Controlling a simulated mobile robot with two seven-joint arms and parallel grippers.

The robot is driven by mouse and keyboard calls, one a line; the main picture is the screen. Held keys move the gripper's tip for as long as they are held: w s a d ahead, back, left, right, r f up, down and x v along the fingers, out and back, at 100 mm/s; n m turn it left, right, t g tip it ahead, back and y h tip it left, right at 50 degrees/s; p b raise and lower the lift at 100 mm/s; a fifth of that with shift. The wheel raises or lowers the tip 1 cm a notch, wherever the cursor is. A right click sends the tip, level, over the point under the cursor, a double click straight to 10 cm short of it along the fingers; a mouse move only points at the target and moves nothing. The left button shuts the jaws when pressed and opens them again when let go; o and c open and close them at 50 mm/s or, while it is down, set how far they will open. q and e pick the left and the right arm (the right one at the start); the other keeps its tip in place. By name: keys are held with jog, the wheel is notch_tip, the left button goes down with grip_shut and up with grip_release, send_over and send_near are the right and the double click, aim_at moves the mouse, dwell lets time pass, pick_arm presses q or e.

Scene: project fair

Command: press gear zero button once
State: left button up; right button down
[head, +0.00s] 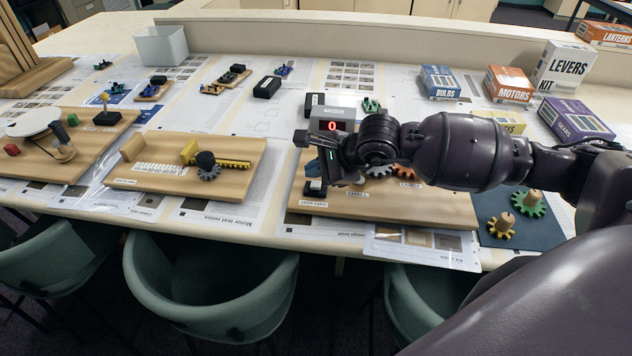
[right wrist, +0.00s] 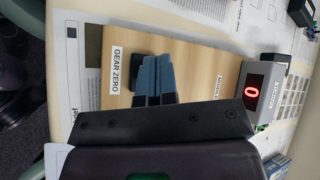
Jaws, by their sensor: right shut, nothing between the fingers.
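The gear zero button (head: 315,189) is a small dark block at the front left of the middle wooden board. Its white label, GEAR ZERO (right wrist: 117,69), shows in the right wrist view, beside the dark button (right wrist: 135,78). My right gripper (head: 316,170) is shut and empty, its blue-grey fingers pointing down just over the button. In the right wrist view the gripper (right wrist: 153,66) overlaps the button's right side, and I cannot tell whether they touch. The red display (head: 332,126) reads 0. My left gripper is out of view.
The wooden board (head: 430,208) carries gears partly hidden by my right arm. A dark mat (head: 522,238) with loose gears lies to the right. Another board (head: 235,190) with a yellow rack stands left. Kit boxes (head: 562,68) stand at the back right. Green chairs (head: 205,310) line the front edge.

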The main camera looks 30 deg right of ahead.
aim_at(316, 186)
jog(key=shift+r+p, duration=1.05)
jog(key=shift+r, duration=1.3)
jog(key=shift+f, duration=0.1)
